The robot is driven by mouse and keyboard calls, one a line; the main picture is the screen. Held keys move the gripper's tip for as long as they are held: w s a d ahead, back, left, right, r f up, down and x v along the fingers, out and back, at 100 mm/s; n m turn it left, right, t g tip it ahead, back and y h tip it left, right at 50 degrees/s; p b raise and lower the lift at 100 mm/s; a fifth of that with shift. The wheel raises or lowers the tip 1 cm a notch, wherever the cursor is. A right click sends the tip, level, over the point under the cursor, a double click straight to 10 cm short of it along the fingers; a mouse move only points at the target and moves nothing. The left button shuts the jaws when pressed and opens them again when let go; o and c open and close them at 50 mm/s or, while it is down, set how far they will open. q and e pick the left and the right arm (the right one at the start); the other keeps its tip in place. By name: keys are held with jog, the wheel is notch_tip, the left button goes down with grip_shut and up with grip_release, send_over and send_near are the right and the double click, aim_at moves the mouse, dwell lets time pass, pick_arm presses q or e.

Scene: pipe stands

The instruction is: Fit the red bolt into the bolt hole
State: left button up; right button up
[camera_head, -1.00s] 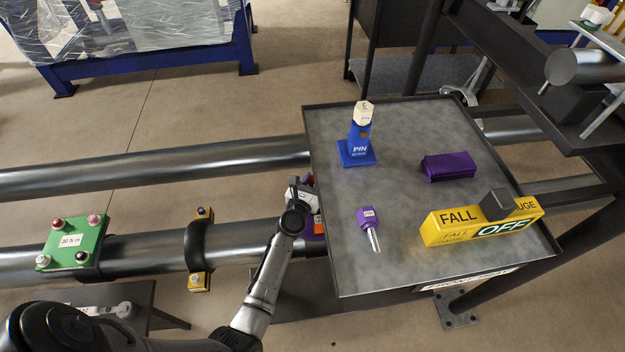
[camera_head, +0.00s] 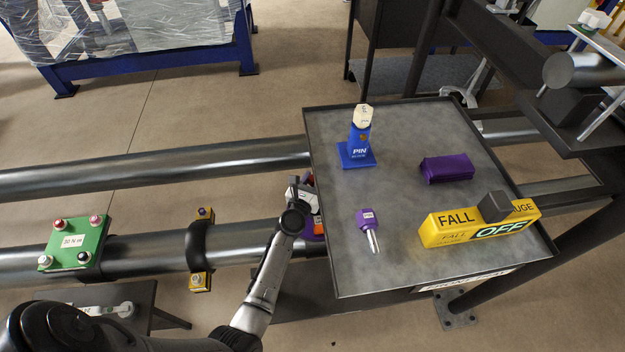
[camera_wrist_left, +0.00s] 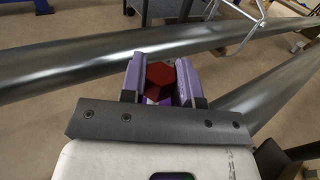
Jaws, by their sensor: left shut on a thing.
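The red bolt (camera_wrist_left: 160,75) shows its hexagonal head in the left wrist view, between the two purple fingers of my left gripper (camera_wrist_left: 164,82). The gripper is shut on it. Something purple sits just below the head, and the bolt's shank is hidden. In the head view my left gripper (camera_head: 303,192) is at the left edge of the grey table, and the bolt cannot be made out there. I cannot pick out the bolt hole in either view. My right gripper is not in view.
The grey table (camera_head: 400,120) holds a blue PIN stand (camera_head: 357,150), a purple block (camera_head: 447,168), a purple-headed bolt (camera_head: 368,222) and a yellow FALL gauge box (camera_head: 450,228). A green plate (camera_head: 75,243) with several bolts and a yellow-ended clamp (camera_head: 201,250) sit on the lower pipe.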

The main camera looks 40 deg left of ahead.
pick_arm(q)
jog(key=shift+f, duration=0.2)
dwell(0.6)
jog(key=shift+f+b, duration=0.35)
jog(key=shift+b, duration=0.15)
jog(key=shift+r, duration=0.15)
jog(key=shift+r+p, duration=0.35)
jog(key=shift+p, duration=0.2)
jog(key=o, duration=1.1)
jog(key=shift+s, duration=0.1)
